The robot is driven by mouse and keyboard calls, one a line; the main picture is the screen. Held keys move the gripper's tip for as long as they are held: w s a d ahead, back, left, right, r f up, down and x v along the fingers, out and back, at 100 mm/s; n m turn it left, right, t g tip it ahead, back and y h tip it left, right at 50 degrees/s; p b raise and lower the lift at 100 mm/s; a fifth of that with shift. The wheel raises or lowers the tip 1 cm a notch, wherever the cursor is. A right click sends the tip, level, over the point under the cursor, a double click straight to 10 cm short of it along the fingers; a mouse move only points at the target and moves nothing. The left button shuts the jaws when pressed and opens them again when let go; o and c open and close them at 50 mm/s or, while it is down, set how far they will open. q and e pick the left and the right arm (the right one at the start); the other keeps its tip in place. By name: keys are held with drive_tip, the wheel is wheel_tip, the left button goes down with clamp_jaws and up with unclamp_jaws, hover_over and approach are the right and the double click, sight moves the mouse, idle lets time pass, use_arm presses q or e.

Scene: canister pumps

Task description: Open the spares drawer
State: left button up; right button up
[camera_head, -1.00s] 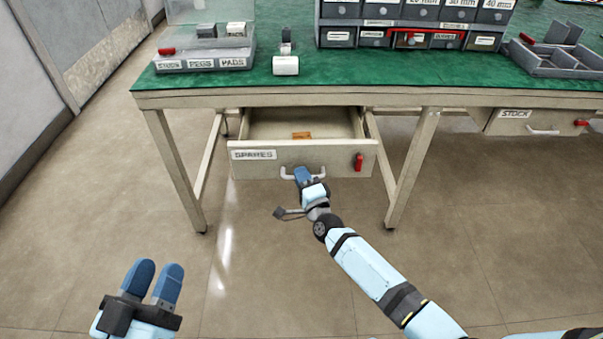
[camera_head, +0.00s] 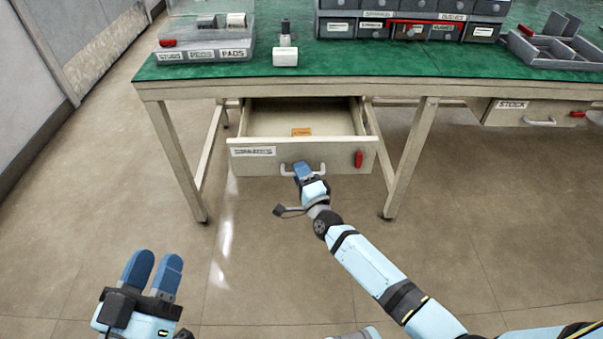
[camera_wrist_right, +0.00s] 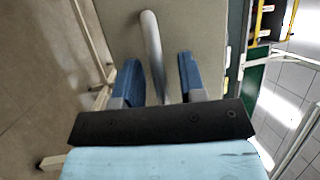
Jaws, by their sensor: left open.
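The spares drawer (camera_head: 325,156) hangs under the green-topped bench and is pulled well out, its inside visible. Its front bears a white label at left and a pale bar handle (camera_head: 287,169). My right gripper (camera_head: 302,170) is at the handle. In the right wrist view, the blue fingers of that gripper (camera_wrist_right: 160,80) stand apart on either side of the handle bar (camera_wrist_right: 152,45), with gaps showing on both sides. My left gripper (camera_head: 154,274) is open and empty, low at the left, away from the bench.
A small orange-brown item (camera_head: 301,132) lies in the drawer. A red tag (camera_head: 358,159) is on its front. The bench (camera_head: 350,66) carries bins and a labelled tray (camera_head: 206,52). A stock drawer (camera_head: 510,112) is at right. The floor in front is clear.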

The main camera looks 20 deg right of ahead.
use_arm(q)
drive_tip(key=shift+w+a+f+g+y+p, duration=0.1)
drive_tip(key=shift+a+f+g+y+p, duration=0.15)
drive_tip(key=shift+f+p, duration=0.3)
drive_tip(key=shift+w+a+f+g+y+p, duration=0.1)
drive_tip(key=shift+f+g+y+p, duration=0.2)
drive_tip(key=shift+f, duration=0.3)
use_arm(e)
drive_tip(key=a+v, duration=0.1)
drive_tip(key=v, duration=0.6)
drive_tip(key=shift+s+d, duration=0.25)
drive_tip(key=shift+d, duration=0.3)
use_arm(q)
drive_tip(key=shift+r, duration=0.35)
drive_tip(key=shift+s, duration=0.1)
use_arm(e)
drive_tip(key=shift+f, duration=0.1)
